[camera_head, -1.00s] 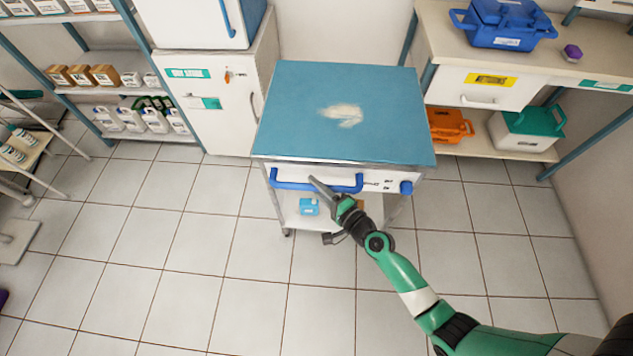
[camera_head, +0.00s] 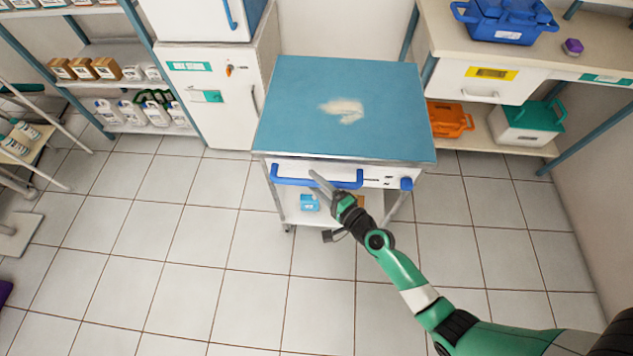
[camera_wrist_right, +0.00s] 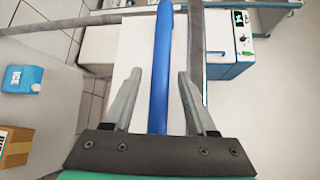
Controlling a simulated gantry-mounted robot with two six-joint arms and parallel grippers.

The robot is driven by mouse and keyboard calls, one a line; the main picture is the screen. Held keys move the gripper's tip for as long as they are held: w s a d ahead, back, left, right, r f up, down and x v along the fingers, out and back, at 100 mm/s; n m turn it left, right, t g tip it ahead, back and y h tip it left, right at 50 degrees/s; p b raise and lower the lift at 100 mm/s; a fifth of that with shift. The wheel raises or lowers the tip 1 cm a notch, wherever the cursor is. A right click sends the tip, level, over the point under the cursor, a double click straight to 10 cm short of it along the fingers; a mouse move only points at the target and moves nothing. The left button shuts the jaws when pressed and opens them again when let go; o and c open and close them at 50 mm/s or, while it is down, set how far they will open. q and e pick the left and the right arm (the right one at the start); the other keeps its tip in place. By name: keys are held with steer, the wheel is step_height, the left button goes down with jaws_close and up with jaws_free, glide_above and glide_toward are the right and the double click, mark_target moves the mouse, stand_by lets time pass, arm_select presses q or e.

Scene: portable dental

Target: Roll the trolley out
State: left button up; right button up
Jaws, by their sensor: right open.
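The trolley (camera_head: 280,120) has a blue top with a pale worn patch and stands against the back wall between the cabinet and the workbench. A blue handle bar (camera_head: 290,182) runs along its front edge. My right gripper (camera_head: 318,178) is at the handle's middle. In the right wrist view the open fingers (camera_wrist_right: 158,85) have the blue handle (camera_wrist_right: 161,70) running between them, with a gap on both sides. The trolley's lower shelf holds a small blue box (camera_wrist_right: 22,79) and a cardboard box (camera_wrist_right: 14,146). My left gripper is not in view.
A white cabinet (camera_head: 210,110) stands close on the trolley's left. The workbench (camera_head: 590,65) is on its right, with an orange case (camera_head: 449,119) and a green-lidded box (camera_head: 530,122) below. The tiled floor (camera_head: 230,260) in front is mostly clear. Shelving stands at the left.

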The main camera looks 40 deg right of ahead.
steer(key=shift+s, duration=0.3)
steer(key=s+r, duration=0.1)
steer(key=s, duration=0.9)
steer(key=shift+s+a+r, duration=0.3)
steer(key=shift+s+a, duration=0.05)
steer(key=shift+s, duration=0.05)
